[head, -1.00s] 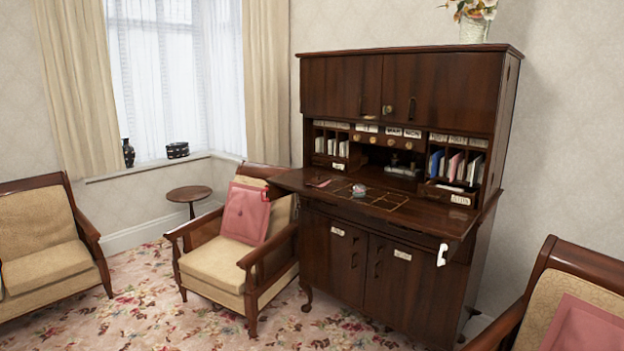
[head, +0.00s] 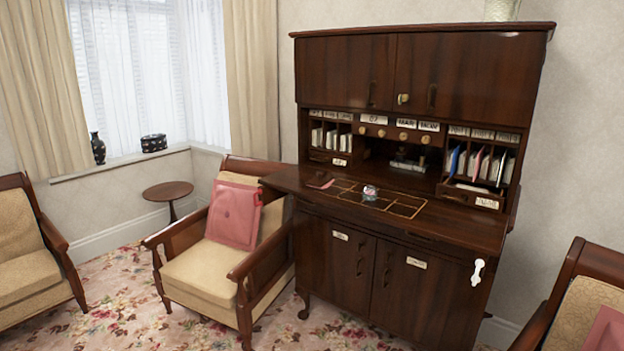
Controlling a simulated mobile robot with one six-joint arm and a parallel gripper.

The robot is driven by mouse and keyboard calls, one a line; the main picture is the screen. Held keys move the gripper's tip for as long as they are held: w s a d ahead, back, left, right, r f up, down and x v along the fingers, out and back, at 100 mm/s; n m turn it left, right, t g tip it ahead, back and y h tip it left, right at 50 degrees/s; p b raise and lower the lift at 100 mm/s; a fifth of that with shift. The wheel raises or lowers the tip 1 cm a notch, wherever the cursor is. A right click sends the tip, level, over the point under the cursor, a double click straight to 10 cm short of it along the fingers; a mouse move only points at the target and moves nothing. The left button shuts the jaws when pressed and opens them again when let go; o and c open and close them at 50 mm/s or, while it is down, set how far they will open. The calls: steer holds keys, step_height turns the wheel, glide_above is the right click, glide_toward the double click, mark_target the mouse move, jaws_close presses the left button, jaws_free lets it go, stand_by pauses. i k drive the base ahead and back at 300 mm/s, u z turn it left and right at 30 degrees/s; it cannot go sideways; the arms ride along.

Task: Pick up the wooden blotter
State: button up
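The open writing desk (head: 450,228) is dark wood with a fold-down top. A small reddish-brown flat item (head: 320,181) lies at the left of the desk top. A small clear, glassy item (head: 370,192) sits near the middle of the top. My gripper is not in view.
An armchair with a pink cushion (head: 233,215) stands close to the desk's left side. Another armchair (head: 560,305) is at the lower right. A small round table (head: 168,191) stands by the window. Patterned carpet (head: 120,325) is free in front.

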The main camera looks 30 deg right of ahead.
mark_target(321, 181)
steer(key=u, duration=0.15)
steer(key=i, duration=1.5)
steer(key=u, duration=0.1)
